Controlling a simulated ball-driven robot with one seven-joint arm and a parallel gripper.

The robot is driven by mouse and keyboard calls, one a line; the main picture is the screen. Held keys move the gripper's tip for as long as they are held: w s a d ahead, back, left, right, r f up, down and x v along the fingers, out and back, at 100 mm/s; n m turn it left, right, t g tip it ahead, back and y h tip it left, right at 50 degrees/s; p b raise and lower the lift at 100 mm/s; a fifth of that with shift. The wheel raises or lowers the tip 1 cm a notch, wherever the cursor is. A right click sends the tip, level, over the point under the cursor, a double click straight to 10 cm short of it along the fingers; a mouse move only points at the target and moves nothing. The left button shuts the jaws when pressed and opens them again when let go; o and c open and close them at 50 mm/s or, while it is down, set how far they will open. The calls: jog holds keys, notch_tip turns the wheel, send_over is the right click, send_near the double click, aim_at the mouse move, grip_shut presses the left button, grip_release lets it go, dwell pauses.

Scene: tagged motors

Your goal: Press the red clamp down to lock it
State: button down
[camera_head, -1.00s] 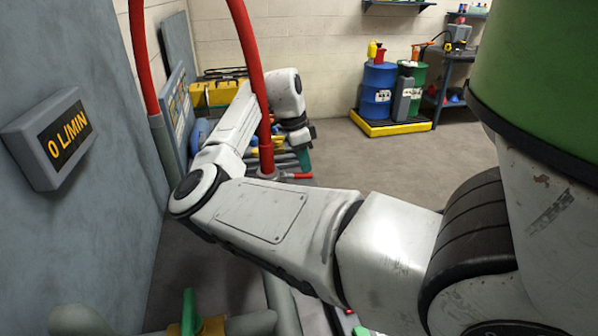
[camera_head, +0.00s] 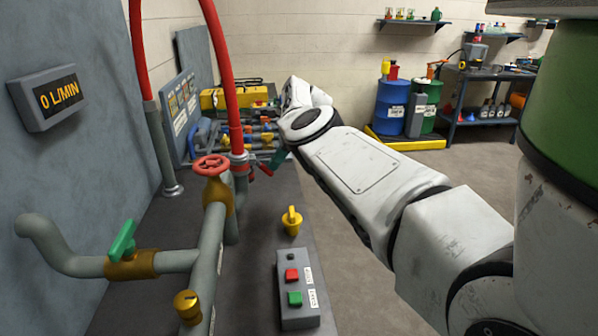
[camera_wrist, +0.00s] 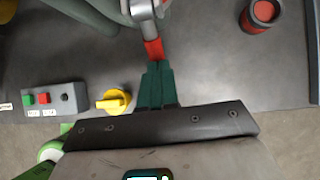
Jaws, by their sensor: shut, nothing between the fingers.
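The red clamp (camera_head: 264,169) is a short lever on the right of the grey coupling at the foot of the right red hose. In the wrist view the red lever (camera_wrist: 153,49) reaches from the metal coupling (camera_wrist: 143,10) to my fingertips. My gripper (camera_head: 277,160) shows as teal fingers beside the lever's outer end, partly behind my arm. In the wrist view my gripper (camera_wrist: 156,70) has its fingers together with nothing held. The tips meet or overlap the lever's end; I cannot tell if they touch.
A red handwheel (camera_head: 210,165) and pipes stand left of the clamp. A yellow knob (camera_head: 291,220) and a button box (camera_head: 296,318) sit nearer on the bench. A green-handled valve (camera_head: 122,241) is at the left. Open floor lies to the right.

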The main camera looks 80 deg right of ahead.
jog(key=shift+w+a+p, duration=0.25)
jog(key=shift+a+p, duration=0.05)
jog(key=shift+a, duration=0.05)
jog(key=shift+s+d+r+p, duration=0.1)
jog(key=shift+d+r+p, duration=0.1)
jog(key=shift+r+p, duration=0.25)
jog(key=shift+s+d+r+p, duration=0.1)
jog(key=shift+d+r+p, duration=0.1)
jog(key=shift+r+p, duration=0.25)
jog(key=shift+f, duration=0.1)
